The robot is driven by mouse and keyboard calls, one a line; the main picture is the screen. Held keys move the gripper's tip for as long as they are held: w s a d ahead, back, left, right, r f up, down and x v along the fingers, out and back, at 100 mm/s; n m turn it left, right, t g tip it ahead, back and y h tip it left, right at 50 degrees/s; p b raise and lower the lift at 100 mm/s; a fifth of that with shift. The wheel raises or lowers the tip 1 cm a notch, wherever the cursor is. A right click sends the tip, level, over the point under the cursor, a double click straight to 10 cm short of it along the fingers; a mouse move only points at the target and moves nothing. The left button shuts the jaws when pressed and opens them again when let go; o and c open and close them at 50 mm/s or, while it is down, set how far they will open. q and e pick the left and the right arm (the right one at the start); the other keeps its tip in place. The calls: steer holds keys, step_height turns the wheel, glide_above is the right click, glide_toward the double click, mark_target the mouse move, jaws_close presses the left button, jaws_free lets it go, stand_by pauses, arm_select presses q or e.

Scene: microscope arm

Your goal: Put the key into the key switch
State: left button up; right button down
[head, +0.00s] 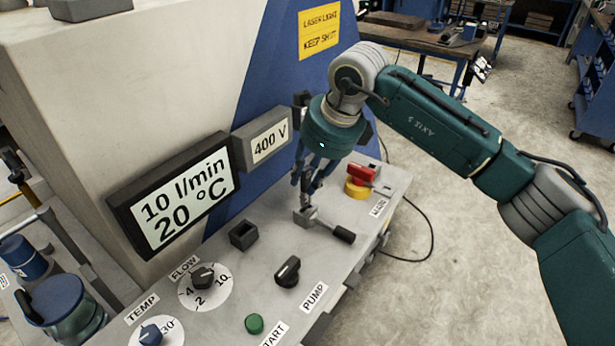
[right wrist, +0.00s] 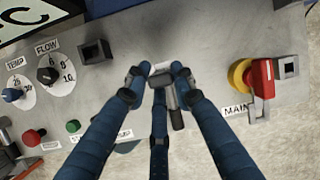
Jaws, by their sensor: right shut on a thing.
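My right gripper (head: 308,195) is over the control panel with its fingers pointing down. It is shut on a grey piece with a black handle (head: 343,235), which I take to be the key. The handle sticks out toward the right and front in the head view. The key also shows between the fingers (right wrist: 158,78) in the right wrist view, its dark handle (right wrist: 177,119) toward the bottom. Whether it touches the panel, I cannot tell. A dark square socket (head: 243,235) with a hollow top, possibly the key switch, sits left of the gripper. My left gripper is not in view.
The red and yellow main switch (head: 361,178) is close right of the gripper, with another square socket (right wrist: 287,67) beside it. A black pump knob (head: 287,270), flow knob (head: 203,277) and green button (head: 254,324) stand up from the panel. Displays rise behind.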

steer(key=shift+f+b, duration=1.9)
steer(key=shift+f, duration=0.4)
steer(key=c, duration=1.4)
jaws_free()
steer(key=shift+r, duration=0.1)
steer(key=v, duration=1.1)
steer(key=shift+s+d+r, duration=0.1)
steer(key=shift+d+r, duration=0.05)
steer(key=shift+r, duration=0.2)
